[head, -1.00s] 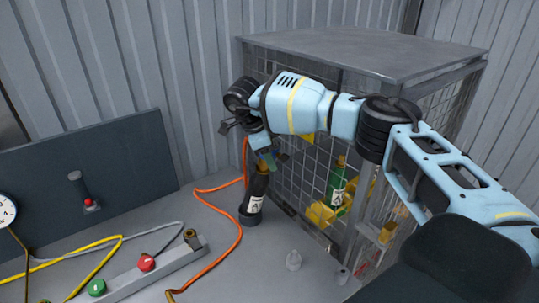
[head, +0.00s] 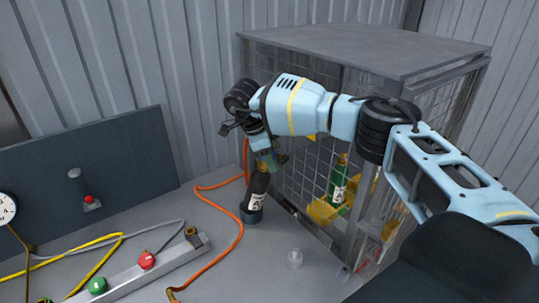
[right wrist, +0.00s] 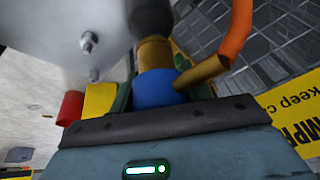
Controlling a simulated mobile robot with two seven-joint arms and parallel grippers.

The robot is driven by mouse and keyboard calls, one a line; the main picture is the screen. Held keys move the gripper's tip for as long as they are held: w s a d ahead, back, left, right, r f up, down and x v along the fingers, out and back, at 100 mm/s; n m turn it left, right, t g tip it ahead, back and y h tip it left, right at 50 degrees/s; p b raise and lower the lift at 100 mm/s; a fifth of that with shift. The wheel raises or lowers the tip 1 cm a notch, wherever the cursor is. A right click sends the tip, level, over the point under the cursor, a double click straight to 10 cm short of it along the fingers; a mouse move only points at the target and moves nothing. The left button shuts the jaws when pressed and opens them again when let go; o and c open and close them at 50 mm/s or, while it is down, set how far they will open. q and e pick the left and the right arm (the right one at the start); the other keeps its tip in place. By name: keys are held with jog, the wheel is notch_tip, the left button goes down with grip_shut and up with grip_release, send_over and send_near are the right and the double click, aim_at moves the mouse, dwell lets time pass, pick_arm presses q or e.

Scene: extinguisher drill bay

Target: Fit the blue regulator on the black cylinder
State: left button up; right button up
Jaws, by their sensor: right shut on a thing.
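The black cylinder (head: 257,195) with a pale label stands in a dark round holder (head: 250,216) near the cage, leaning slightly right in the head view. My right gripper (head: 268,161) is right over its top and hides most of it. In the right wrist view the gripper is shut on the blue regulator (right wrist: 156,89), which has a brass side stem (right wrist: 202,73). A brass part (right wrist: 154,52) lies between the regulator and the dark cylinder body (right wrist: 150,17). I cannot tell whether the regulator is seated. My left gripper is not in view.
A mesh cage (head: 365,55) stands close right of the cylinder, with a green cylinder (head: 338,181) inside. An orange hose (head: 240,225) runs just left of the cylinder. A grey manifold bar (head: 190,253) with red and green knobs lies front left. Small fittings (head: 295,258) stand in front.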

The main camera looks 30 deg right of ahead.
jog(key=o, duration=1.2)
jog(key=shift+c, duration=0.2)
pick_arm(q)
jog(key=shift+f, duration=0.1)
pick_arm(e)
jog(key=v, duration=0.6)
jog(key=shift+a+r, duration=0.15)
jog(key=shift+r, duration=0.05)
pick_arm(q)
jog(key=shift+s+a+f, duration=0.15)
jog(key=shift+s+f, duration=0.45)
pick_arm(e)
jog(key=shift+a+r, duration=0.2)
jog(key=shift+r, duration=0.45)
